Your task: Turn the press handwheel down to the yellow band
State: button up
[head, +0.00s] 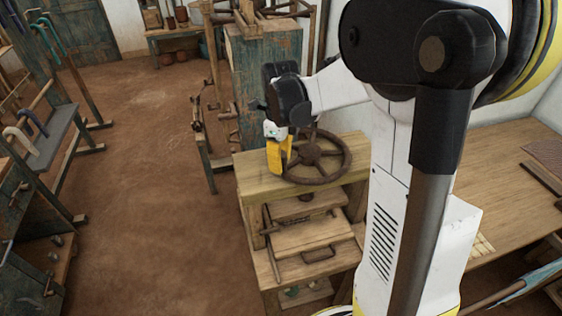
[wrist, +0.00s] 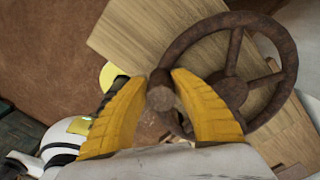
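The press handwheel (head: 318,158) is a dark, rusty spoked wheel lying flat above the pale wooden top of the press (head: 252,187). It also fills the upper right of the wrist view (wrist: 232,90). My gripper (head: 279,150) is at the wheel's left rim in the head view. In the wrist view its yellow fingers (wrist: 160,82) stand on both sides of a short round handle (wrist: 162,98) on the rim, with their tips close against it. I see no yellow band on the press; the screw is mostly hidden under the top.
Below the top, the press has wooden boards (head: 312,238) and a lower shelf. A wooden table (head: 500,155) is at the right.

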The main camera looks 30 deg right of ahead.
jog(key=o, duration=0.4)
jog(key=shift+a, duration=0.1)
jog(key=shift+c, duration=0.2)
notch_tip(320, 180, up, 12)
dwell(0.4)
jog(key=shift+s+a+f+n+b, duration=0.2)
jog(key=shift+a+n+b, duration=0.1)
jog(key=shift+n, duration=0.1)
jog(key=s+a+f+n+t+b, duration=0.3)
jog(key=s+a+f+n+b, duration=0.2)
jog(key=n, duration=0.8)
jog(key=s+a+f+n+t+b, duration=0.4)
jog(key=s+f+n, duration=0.4)
jog(key=n, duration=0.6)
jog(key=shift+s+a+n+b, duration=0.3)
jog(key=shift+s+a+b, duration=0.25)
